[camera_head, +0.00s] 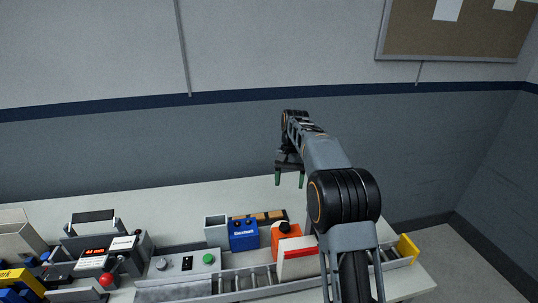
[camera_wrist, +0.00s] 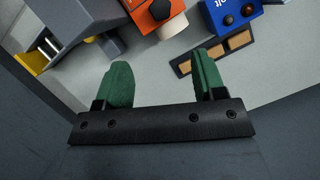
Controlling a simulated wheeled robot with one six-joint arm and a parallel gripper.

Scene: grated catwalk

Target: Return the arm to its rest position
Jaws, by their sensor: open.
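My gripper (camera_head: 290,180) hangs above the back part of the pale bench (camera_head: 150,196) in the head view, with its green-tipped fingers pointing down. My arm reaches forward from the lower right and bends toward the wall. In the wrist view my gripper (camera_wrist: 165,82) is open, with its two green fingers well apart and nothing between them. Past the fingers I see the bench top, an orange item and a blue box.
A blue box (camera_head: 243,234), an orange item (camera_head: 285,240), a white-and-red box (camera_head: 298,258) and a grey rail (camera_head: 230,284) stand below the arm. A panel with a green button (camera_head: 208,258) and a red knob (camera_head: 106,279) are left. The wall (camera_head: 120,150) rises behind.

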